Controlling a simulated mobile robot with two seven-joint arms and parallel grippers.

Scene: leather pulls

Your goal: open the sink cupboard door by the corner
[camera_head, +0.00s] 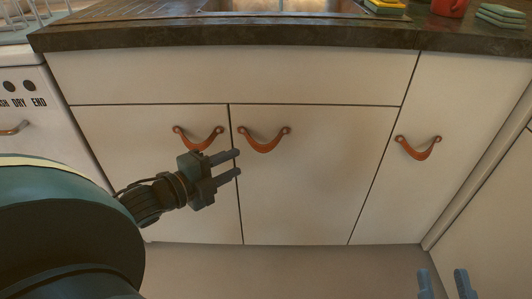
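Under the sink (272,5) are two pale cupboard doors side by side. The left door (130,145) has a curved orange-brown leather pull (198,142) at its upper right. The right door (310,190), nearer the corner, has a like pull (264,143) at its upper left. Both doors look shut. My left gripper (238,163) is open and empty, its fingers pointing right across the seam between the doors, just below the two pulls. I cannot tell its distance from the door. My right gripper (443,274) is open and empty at the bottom right; only its fingertips show.
A taller door (400,205) with its own leather pull (418,148) stands right of the sink doors, beside the corner. A white dishwasher (40,130) is at left. The dark worktop (250,34) carries sponges (384,6), a red mug (449,7) and folded cloths (502,16).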

